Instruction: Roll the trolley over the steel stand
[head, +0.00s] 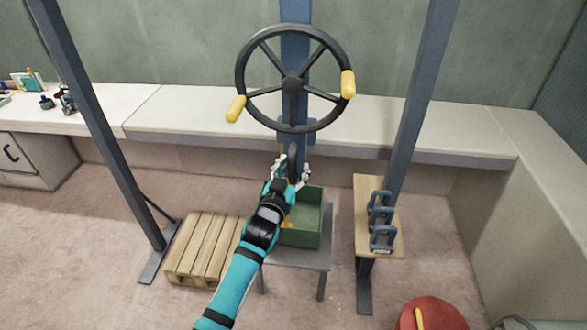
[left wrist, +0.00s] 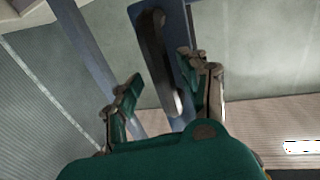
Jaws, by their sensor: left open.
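A blue upright column (head: 294,25) with a dark handwheel (head: 291,83) hangs in the middle of the head view; it seems to be part of the trolley, whose top is out of view. The grey steel stand (head: 318,256) is below it, with a green open box (head: 309,232) on top. My left gripper (head: 291,172) is open at the column's lower end, above the box. In the left wrist view its fingers (left wrist: 160,78) are apart on either side of a dark curved bar (left wrist: 154,48) on the blue column (left wrist: 180,30). Contact cannot be told. My right gripper is out of view.
Blue frame posts stand at left (head: 98,120) and right (head: 420,100). A wooden pallet (head: 205,248) lies left of the stand. A wooden board with several blue shackle-like pieces (head: 381,215) is at right. A red round object (head: 432,314) is at front right. A white bench (head: 190,110) runs behind.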

